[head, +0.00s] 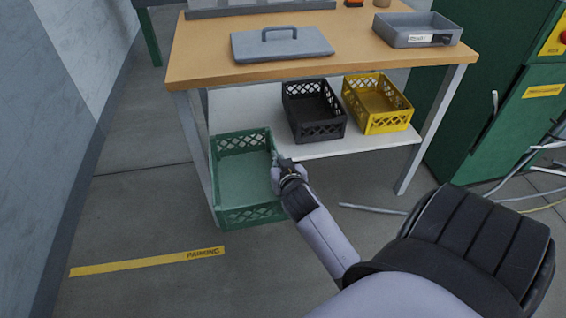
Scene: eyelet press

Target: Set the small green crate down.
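The small green crate (248,216) is empty, with lattice walls, at the left end of the bench's lower shelf in the head view. Its near part sticks out past the shelf's front edge, over the floor. My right gripper (278,163) is at the crate's right wall and appears shut on its rim; the fingertips are small and partly hidden. I cannot tell whether the crate's underside touches the shelf. My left gripper is not in view.
The white lower shelf (330,148) also holds a black crate (318,131) and a yellow crate (388,124) to the right. A bench leg (193,140) stands left of the green crate. Cables lie on the floor at right; a yellow parking strip (140,262) marks clear floor.

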